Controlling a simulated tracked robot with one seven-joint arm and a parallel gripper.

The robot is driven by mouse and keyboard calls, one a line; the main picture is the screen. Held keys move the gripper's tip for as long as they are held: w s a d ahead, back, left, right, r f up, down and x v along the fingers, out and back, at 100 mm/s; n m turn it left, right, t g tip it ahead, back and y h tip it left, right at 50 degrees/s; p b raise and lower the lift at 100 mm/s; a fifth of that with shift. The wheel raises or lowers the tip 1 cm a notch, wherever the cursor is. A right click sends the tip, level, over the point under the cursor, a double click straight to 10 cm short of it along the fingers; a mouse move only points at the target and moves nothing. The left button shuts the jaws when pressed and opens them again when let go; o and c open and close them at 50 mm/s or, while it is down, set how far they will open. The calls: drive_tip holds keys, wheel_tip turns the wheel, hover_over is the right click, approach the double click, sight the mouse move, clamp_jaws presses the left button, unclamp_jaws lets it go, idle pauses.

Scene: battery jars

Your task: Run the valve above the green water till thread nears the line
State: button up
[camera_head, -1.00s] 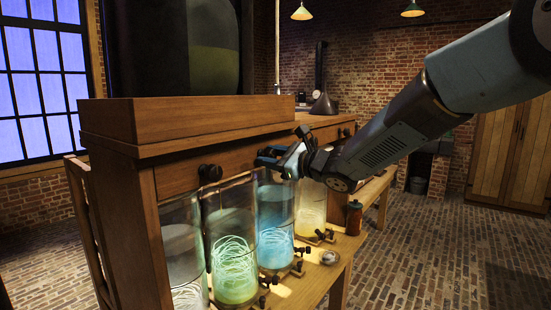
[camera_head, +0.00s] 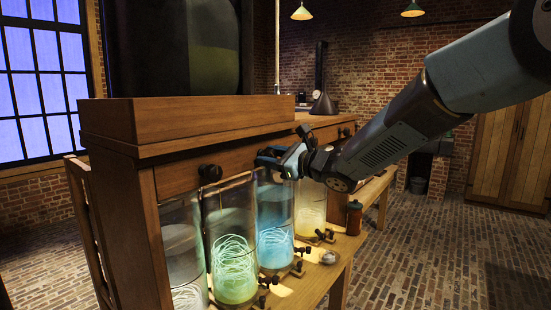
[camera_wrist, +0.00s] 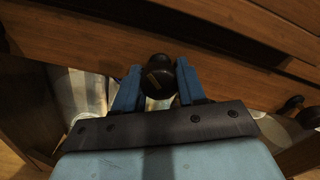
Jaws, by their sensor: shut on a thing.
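The green water jar (camera_head: 234,262) is a tall glass cylinder with pale coiled thread in its lower part. The fill line cannot be made out. My gripper (camera_head: 266,160) is at the cabinet front, above and behind the blue jar's rim in the head view. In the wrist view, its blue fingers stand on both sides of a round black valve knob (camera_wrist: 157,76), shut on it. The knob bears a small tan mark. Another black knob (camera_head: 210,173) sits free to the left. The head view does not make clear which jar the held knob serves.
A blue jar (camera_head: 275,245) and a yellow jar (camera_head: 311,208) stand right of the green one; a clear jar (camera_head: 183,262) stands left. Small black taps (camera_head: 264,282) line the bench front. A reddish-brown bottle (camera_head: 354,218) stands at the right. The brick floor is open there.

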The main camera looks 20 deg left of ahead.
drive_tip(key=m, duration=0.4)
drive_tip(key=shift+s+a+f+m, duration=0.15)
drive_tip(key=shift+s+m, duration=0.05)
drive_tip(key=shift+m, duration=1)
drive_tip(key=shift+m, duration=1.7)
drive_tip(key=o, duration=1.2)
drive_tip(key=shift+w, duration=0.1)
drive_tip(key=shift+r, duration=0.2)
